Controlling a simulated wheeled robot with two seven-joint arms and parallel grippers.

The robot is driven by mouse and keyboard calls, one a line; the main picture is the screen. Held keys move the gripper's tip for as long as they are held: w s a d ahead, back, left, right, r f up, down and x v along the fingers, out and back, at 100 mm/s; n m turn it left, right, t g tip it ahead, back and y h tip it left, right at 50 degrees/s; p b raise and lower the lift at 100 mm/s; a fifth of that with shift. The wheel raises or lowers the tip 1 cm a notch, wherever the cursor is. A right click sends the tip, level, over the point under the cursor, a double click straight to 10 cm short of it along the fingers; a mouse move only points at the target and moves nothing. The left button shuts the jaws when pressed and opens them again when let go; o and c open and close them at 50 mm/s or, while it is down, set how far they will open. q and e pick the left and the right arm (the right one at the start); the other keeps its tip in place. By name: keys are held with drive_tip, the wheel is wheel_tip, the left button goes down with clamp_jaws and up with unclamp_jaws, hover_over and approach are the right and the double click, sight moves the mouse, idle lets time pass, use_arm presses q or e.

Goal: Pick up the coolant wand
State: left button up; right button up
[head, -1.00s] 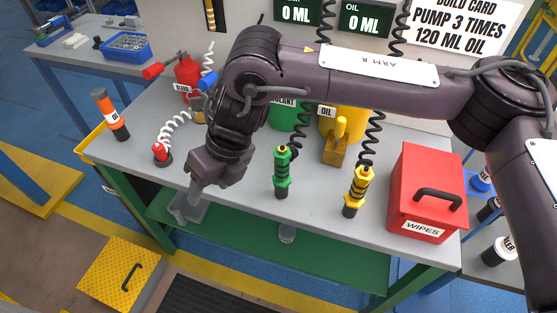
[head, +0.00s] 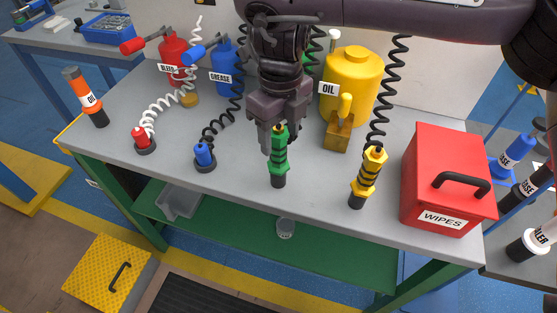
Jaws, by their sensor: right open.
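The coolant wand (head: 279,164) is green with black bands and stands upright near the front middle of the grey bench. Its coiled black hose is mostly hidden behind my right arm. My right gripper (head: 281,133) is open and points down at the top of the wand, with one finger showing just left of the wand. The wand's upper part overlaps the gripper in the picture, and I cannot tell whether the fingers touch it. The green coolant container (head: 309,62) behind is mostly hidden by my arm. My left gripper is not in view.
A yellow-banded wand (head: 368,178) and a red wipes box (head: 452,180) stand to the right. A blue wand (head: 204,155) and a red wand (head: 142,139) stand to the left.

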sight(279, 149)
wheel_tip(279, 149, down, 5)
drive_tip(key=shift+w+f+p, duration=0.1)
drive_tip(key=shift+p, duration=0.45)
drive_tip(key=shift+a, duration=0.1)
drive_tip(key=shift+c, duration=0.5)
drive_tip(key=c, duration=0.9)
